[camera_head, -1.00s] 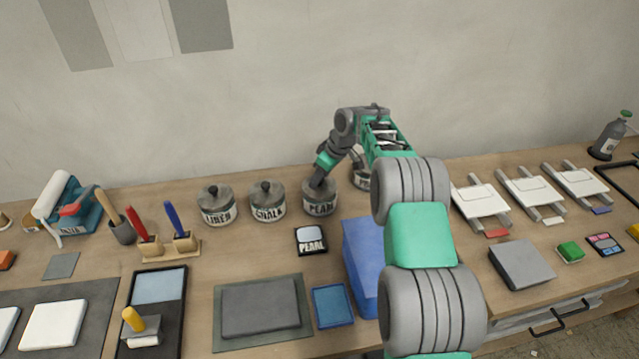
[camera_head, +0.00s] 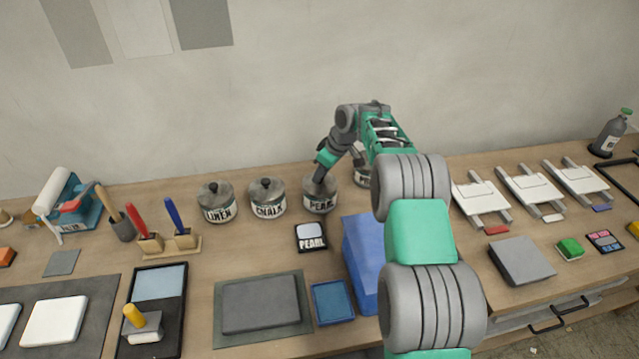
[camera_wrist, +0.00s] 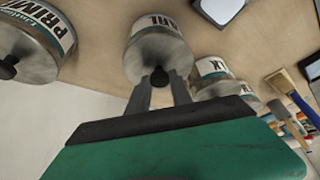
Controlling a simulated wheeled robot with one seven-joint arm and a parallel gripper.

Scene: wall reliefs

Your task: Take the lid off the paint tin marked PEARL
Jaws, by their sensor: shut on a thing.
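The tin marked PEARL (camera_head: 320,206) stands upright at the back of the bench, right of two similar tins. Its grey lid (camera_head: 309,186) is at the top of the tin; I cannot tell if there is a gap below it. My gripper (camera_head: 318,178) comes down from above and is shut on the lid's dark knob. In the wrist view, the fingers of my gripper (camera_wrist: 160,80) close around the knob (camera_wrist: 159,76), with the PEARL tin (camera_wrist: 155,25) beyond, its label upside down. My arm hides part of the bench to the right.
The LINEN tin (camera_head: 217,212) and CHALK tin (camera_head: 268,208) stand left. A PRIMER tin (camera_wrist: 40,30) is close on the other side. A card marked PEARL (camera_head: 311,237) and a blue box (camera_head: 362,250) lie in front. Bare wood lies between the tins and the card.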

